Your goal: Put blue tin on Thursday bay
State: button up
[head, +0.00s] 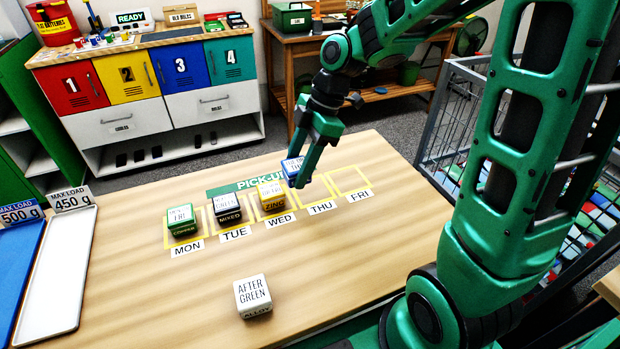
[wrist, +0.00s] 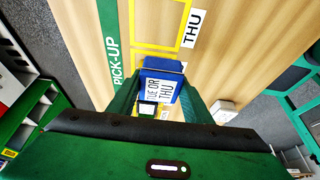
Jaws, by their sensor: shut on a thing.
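My gripper (head: 308,165) is shut on the blue tin (head: 291,168), which has a white label on top. In the wrist view the blue tin (wrist: 160,67) sits between the fingers, and its label reads "TUE OR THU". In the head view it appears just behind and right of the yellow tin, seemingly above the table; its exact height is unclear. The Thursday bay (head: 327,197) is a yellow outline with a THU label (head: 321,208); it looks empty, though my gripper covers part of it. The bay's outline also shows in the wrist view (wrist: 160,48), beyond the tin.
A green tin (head: 182,219) is in MON, a black tin with a white top (head: 227,208) in TUE, and a yellow tin (head: 271,196) in WED. FRI (head: 349,180) is empty. A white tin (head: 252,296) stands alone in front. Trays (head: 60,275) lie at left.

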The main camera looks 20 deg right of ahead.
jog(key=d+f, duration=0.1)
jog(key=w+d+f, duration=0.1)
jog(key=d, duration=0.1)
jog(key=d+f, duration=0.1)
jog(key=shift+w+d, duration=0.15)
jog(key=shift+w, duration=0.25)
jog(key=shift+f, duration=1.9)
jog(key=shift+f, duration=0.1)
jog(key=o, duration=1.2)
jog(key=shift+c, duration=0.2)
jog(key=v, duration=1.2)
jog(key=s+d+m+h, duration=0.1)
jog(key=s+d+m, duration=0.3)
jog(key=s+m, duration=0.4)
jog(key=s+d+f+m+h, duration=0.1)
jog(key=s+d+m, duration=0.3)
jog(key=s+m, duration=0.4)
jog(key=s+d+m+h, duration=0.2)
jog(key=s+d+m, duration=0.2)
jog(key=s+m, duration=0.4)
jog(key=shift+s+d+f, duration=0.15)
jog(key=shift+d, duration=0.15)
